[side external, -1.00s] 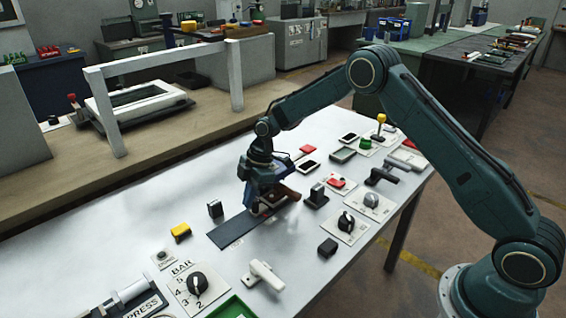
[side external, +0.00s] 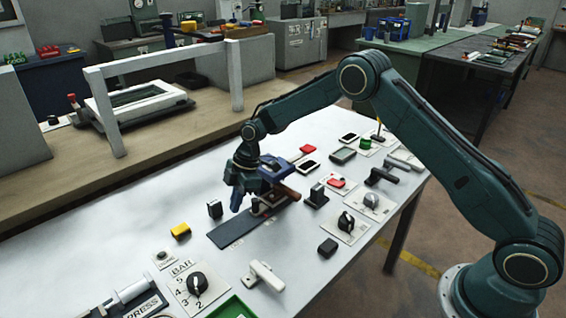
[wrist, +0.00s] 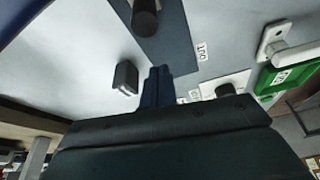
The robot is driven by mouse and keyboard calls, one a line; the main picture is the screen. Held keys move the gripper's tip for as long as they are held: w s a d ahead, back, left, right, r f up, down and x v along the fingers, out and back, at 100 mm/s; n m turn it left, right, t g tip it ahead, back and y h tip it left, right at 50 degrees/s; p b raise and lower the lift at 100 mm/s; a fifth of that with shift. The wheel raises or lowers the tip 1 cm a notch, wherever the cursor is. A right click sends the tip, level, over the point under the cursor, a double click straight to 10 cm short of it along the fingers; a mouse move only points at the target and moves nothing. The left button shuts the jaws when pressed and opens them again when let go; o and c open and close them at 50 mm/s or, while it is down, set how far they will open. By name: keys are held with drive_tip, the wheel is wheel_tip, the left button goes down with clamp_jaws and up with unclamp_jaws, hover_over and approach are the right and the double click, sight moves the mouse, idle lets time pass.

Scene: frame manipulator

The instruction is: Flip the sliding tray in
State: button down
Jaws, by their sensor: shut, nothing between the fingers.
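The sliding tray unit is a dark flat plate (side external: 232,232) on the white table, with a brown bar-like handle (side external: 287,191) and a small pale and reddish mount at its far right end. In the wrist view the plate (wrist: 180,45) carries an OUT label, and the dark round end of the handle (wrist: 145,20) shows at the top. My gripper (side external: 237,208) is beside the plate, left of the handle and apart from it. Its blue fingers (wrist: 157,85) are together and empty, near the plate's edge. My gripper hides part of the mount.
A small black block (side external: 215,209) stands close left of my gripper, and a yellow block (side external: 181,231) is farther left. A black switch (side external: 316,195) and dials stand to the right. A white lever (side external: 264,274) is in front. Table at the back left is clear.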

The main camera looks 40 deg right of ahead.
drive_tip(key=v, duration=1)
drive_tip(key=shift+r, duration=0.1)
drive_tip(key=s+d+r+m+t+h, duration=0.3)
drive_tip(key=s+r+m, duration=0.5)
drive_tip(key=s+r, duration=1)
drive_tip(key=s+d+m+t, duration=0.1)
drive_tip(key=s+m, duration=0.3)
drive_tip(key=s, duration=0.6)
drive_tip(key=s+d+m, duration=0.3)
drive_tip(key=s+d, duration=0.1)
drive_tip(key=s, duration=0.7)
drive_tip(key=shift+d+f+m+t+h, duration=0.2)
drive_tip(key=shift+f+m+t+h, duration=0.2)
